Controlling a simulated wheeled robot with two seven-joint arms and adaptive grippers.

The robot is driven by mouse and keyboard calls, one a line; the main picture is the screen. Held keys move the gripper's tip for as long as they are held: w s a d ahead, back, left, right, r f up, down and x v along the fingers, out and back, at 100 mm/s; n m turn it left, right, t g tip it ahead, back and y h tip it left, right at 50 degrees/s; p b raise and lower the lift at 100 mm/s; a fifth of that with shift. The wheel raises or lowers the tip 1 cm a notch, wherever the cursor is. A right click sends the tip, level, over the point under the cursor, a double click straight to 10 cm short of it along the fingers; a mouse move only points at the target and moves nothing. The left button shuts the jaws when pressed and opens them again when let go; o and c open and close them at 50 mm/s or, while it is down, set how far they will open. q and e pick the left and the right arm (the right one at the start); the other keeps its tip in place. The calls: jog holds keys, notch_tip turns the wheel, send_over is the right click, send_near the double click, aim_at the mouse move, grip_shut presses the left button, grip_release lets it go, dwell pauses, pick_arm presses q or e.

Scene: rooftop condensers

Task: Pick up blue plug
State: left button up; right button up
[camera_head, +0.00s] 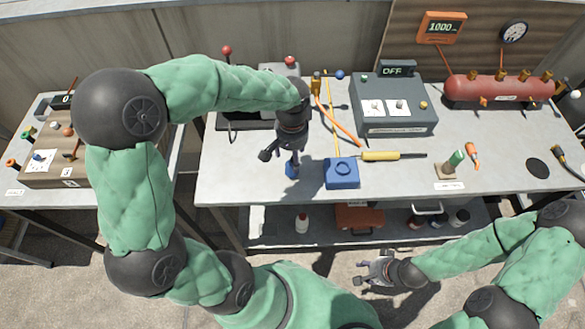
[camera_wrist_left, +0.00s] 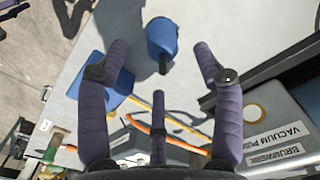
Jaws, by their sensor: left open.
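The blue plug (camera_head: 291,170) is on the grey workbench (camera_head: 240,180) near its front edge. It also shows in the left wrist view (camera_wrist_left: 161,36), a blue body with a dark tip, beyond my spread fingers. My left gripper (camera_head: 281,157) is open and empty, pointing down just above the plug; in the head view it partly hides the plug. In the wrist view the fingers (camera_wrist_left: 160,78) are apart and none visibly touches the plug. My right gripper (camera_head: 374,268) is in front of the bench, low, with its fingers apart and empty.
A blue box (camera_head: 341,174) sits right of the plug, also in the wrist view (camera_wrist_left: 97,88). A yellow-handled tool (camera_head: 381,156) lies farther right. Behind stand a grey unit with an OFF display (camera_head: 391,103) and an orange hose (camera_head: 343,130). The bench's left front is clear.

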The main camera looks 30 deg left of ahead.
aim_at(291, 165)
pick_arm(q)
jog(key=shift+f, duration=0.75)
notch_tip(291, 165, down, 5)
jog(key=b, duration=0.2)
jog(key=shift+b, duration=0.4)
jog(key=c, duration=1.3)
